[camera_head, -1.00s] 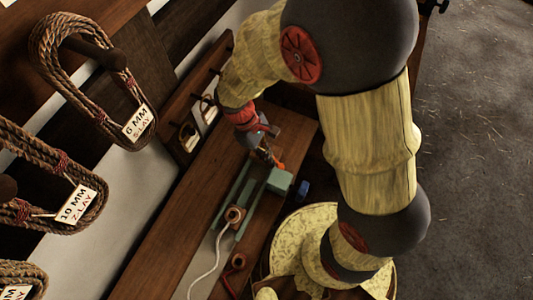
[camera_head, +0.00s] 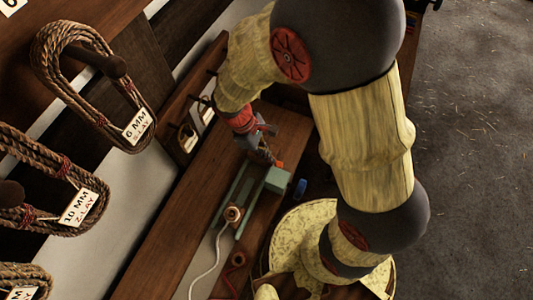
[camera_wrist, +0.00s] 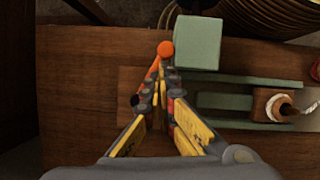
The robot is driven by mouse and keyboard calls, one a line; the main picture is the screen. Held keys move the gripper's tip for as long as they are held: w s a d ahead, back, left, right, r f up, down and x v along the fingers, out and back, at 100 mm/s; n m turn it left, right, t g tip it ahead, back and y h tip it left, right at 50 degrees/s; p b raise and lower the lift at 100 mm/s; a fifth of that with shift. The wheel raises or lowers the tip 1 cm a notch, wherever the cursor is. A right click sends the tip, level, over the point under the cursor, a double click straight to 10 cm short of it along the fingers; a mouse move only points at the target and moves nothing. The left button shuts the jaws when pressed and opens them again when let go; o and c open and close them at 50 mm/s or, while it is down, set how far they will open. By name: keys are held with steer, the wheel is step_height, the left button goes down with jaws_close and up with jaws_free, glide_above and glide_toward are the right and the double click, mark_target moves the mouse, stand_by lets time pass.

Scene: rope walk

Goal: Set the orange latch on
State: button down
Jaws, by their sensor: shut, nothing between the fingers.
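The orange latch (camera_wrist: 153,68) is a short lever with a round knob at its upper end, beside the green block (camera_wrist: 197,42) in the wrist view. The lever slants down and left from the knob, and its lower part is partly hidden by my fingers. My gripper (camera_wrist: 160,88) is shut and empty, its fingertips right at the lever, just below the knob. I cannot tell whether they touch it. In the head view, only a small orange bit of the latch (camera_head: 280,164) shows beside my gripper (camera_head: 270,158) and the green block (camera_head: 277,180).
Green rails (camera_wrist: 250,102) run from the block, with a wooden spool (camera_wrist: 272,104) and white cord between them. The wooden bench (camera_head: 180,235) carries it all. Rope coils (camera_head: 85,75) hang at left.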

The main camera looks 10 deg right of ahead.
steer(key=shift+d, duration=0.1)
steer(key=n+p, duration=0.1)
steer(key=n, duration=0.1)
steer(key=d+n+t+p, duration=0.1)
steer(key=n+p, duration=0.1)
steer(key=shift+w+d+r+h, duration=0.1)
steer(key=shift+d+r+h, duration=0.05)
steer(key=shift+h, duration=0.15)
steer(key=n+t, duration=0.1)
steer(key=n, duration=0.1)
steer(key=w+d+n+t+p, duration=0.1)
steer(key=n, duration=0.1)
steer(key=shift+a+p, duration=0.1)
steer(key=shift+p, duration=0.2)
steer(key=shift+a, duration=0.65)
